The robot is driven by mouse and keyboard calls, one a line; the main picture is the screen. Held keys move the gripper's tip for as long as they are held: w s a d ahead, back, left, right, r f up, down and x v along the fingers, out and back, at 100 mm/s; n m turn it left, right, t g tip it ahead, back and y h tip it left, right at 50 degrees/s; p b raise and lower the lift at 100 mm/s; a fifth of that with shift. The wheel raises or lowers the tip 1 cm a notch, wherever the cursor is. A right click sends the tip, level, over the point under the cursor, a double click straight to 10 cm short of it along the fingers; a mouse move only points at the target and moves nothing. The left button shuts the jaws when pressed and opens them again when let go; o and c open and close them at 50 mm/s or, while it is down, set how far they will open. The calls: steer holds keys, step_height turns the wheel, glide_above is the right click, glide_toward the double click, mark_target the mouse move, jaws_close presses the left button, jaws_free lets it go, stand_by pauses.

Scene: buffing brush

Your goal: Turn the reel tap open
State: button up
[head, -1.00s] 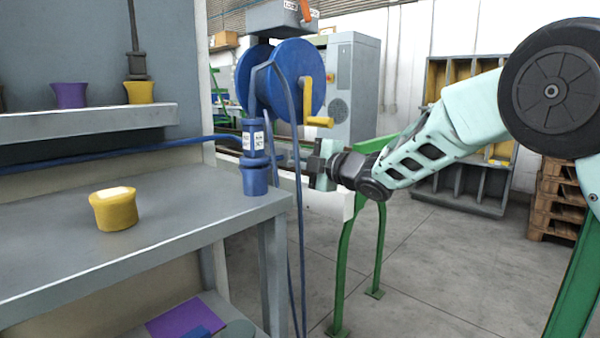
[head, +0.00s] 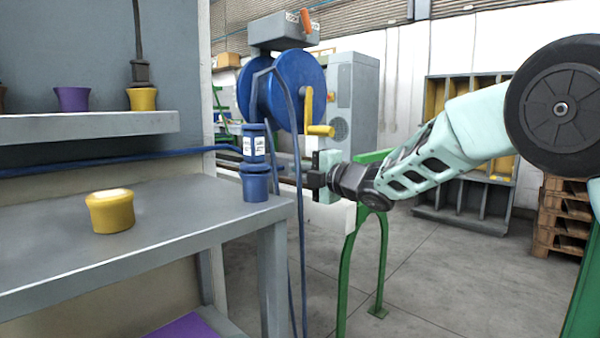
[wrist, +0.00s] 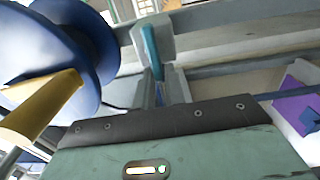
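The blue hose reel (head: 300,85) stands beyond the bench, with a yellow crank handle (head: 320,130). Above it is a grey box (head: 278,32) with small tags and an orange lever (head: 306,20), which looks like the reel tap; the lever stands nearly upright, slightly tilted. My gripper (head: 284,170) is well below the box and lever, right of the blue labelled fitting (head: 255,165). Its two dark fingers look apart, with nothing clearly between them. In the wrist view the fingers (wrist: 158,88) show near the middle, the reel (wrist: 85,40) and crank (wrist: 38,105) at left; the lever is not seen there.
A grey bench (head: 170,235) carries a yellow pot (head: 110,210). A shelf (head: 90,125) above holds more pots. A blue hose (head: 297,225) hangs beside the bench edge. A green stand (head: 345,270) is under my arm.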

steer(key=o, duration=0.3)
steer(key=shift+s+d, duration=0.1)
steer(key=shift+d, duration=0.05)
steer(key=p+v, duration=0.1)
steer(key=v, duration=1.6)
steer(key=shift+f, duration=0.1)
